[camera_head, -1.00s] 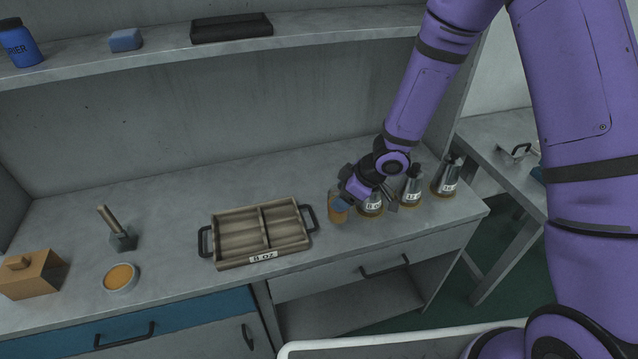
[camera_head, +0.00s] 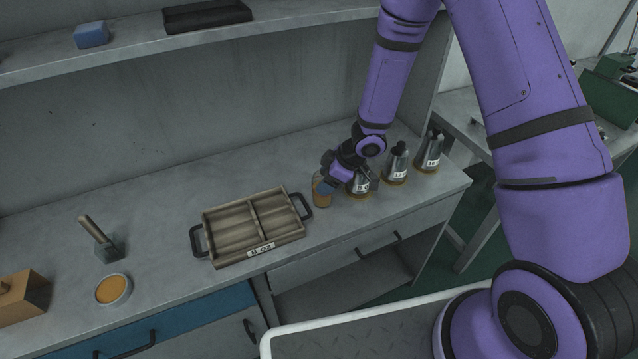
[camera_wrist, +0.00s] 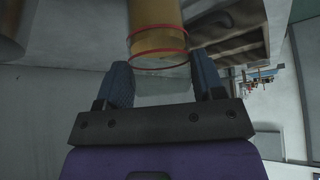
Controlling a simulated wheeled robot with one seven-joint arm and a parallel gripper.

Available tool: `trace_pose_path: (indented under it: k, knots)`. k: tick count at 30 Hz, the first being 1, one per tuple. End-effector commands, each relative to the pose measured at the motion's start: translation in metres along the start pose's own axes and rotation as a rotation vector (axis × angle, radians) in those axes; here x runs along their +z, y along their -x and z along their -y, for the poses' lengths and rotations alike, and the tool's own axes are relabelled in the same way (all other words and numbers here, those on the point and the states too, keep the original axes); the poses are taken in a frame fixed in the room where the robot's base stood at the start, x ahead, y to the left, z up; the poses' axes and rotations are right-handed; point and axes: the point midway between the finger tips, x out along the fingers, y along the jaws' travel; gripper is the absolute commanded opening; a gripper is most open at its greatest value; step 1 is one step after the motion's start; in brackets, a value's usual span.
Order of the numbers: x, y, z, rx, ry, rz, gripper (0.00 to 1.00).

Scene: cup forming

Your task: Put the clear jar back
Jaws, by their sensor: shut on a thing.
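The clear jar (camera_head: 321,192) has amber contents and is at the counter's right part, between the wooden tray and a row of labelled metal flasks. My gripper (camera_wrist: 162,80) is shut on the jar's clear end; in the wrist view the jar's amber body (camera_wrist: 156,18), with red bands, extends beyond the fingers. In the head view my gripper (camera_head: 332,182) partly covers the jar's upper part. I cannot tell whether its base touches the counter.
A handled wooden tray (camera_head: 228,262) marked "8 oz" sits left of the jar. Metal flasks (camera_head: 396,166) stand close on the right. A small amber-filled dish (camera_head: 113,290), a hand tool (camera_head: 104,245) and a wooden block (camera_head: 22,300) are farther left. A shelf (camera_head: 120,57) runs above.

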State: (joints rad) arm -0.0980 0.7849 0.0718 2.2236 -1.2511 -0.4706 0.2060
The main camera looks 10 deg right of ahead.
Motion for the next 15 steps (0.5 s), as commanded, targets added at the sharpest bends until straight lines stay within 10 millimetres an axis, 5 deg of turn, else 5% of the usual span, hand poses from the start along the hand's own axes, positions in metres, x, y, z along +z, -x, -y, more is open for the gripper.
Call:
trace_pose_path:
  k: [12,13,15]
  knots:
    - [0.0044,-0.0033,-0.0024,0.0,-0.001,-0.001,0.3]
    - [0.0046,-0.0035,-0.0024,0.0,-0.001,0.0,0.65]
    - [0.0043,-0.0032,-0.0025,0.001,-0.001,-0.001,0.81]
